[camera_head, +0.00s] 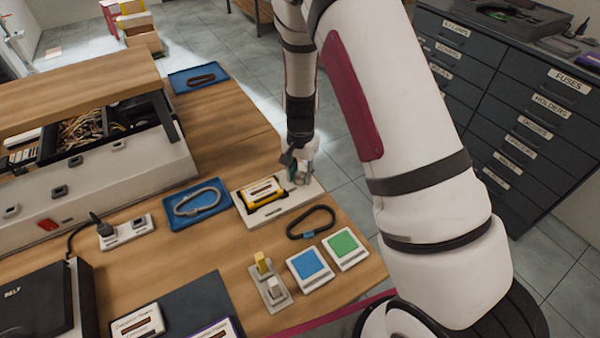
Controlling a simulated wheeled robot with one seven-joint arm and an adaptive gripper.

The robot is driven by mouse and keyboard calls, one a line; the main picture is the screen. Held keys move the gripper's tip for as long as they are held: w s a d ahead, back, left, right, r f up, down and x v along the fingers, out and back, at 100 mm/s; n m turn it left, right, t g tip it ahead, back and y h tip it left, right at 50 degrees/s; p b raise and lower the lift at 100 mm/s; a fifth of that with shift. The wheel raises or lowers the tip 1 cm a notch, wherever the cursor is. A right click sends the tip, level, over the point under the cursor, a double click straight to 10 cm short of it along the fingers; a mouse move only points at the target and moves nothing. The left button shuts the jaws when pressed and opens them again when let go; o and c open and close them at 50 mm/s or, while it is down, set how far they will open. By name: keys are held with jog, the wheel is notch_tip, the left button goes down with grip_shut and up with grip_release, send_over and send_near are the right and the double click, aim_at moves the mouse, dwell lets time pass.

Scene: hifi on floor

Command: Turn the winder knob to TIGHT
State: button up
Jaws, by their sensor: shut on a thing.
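A white winder board (285,211) lies on the wooden table near its right edge. A yellow and black cassette-like piece (262,191) sits on the left part of the board. My gripper (299,179) points down at the right part of the board. It is shut on a small teal-grey knob there, mostly hidden by the fingers. The knob's pointer and any TIGHT mark are too small or covered to read.
A black belt loop (311,223) lies in front of the board. A blue tray (198,205) with a grey loop is to the left. Blue (309,267) and green (344,247) pads and a small switch block (270,283) stand nearer. A large open-topped machine (100,180) fills the left side.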

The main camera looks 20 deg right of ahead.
aim_at(300, 174)
jog(key=shift+m, duration=1.1)
jog(key=o, duration=1.2)
notch_tip(300, 174, up, 12)
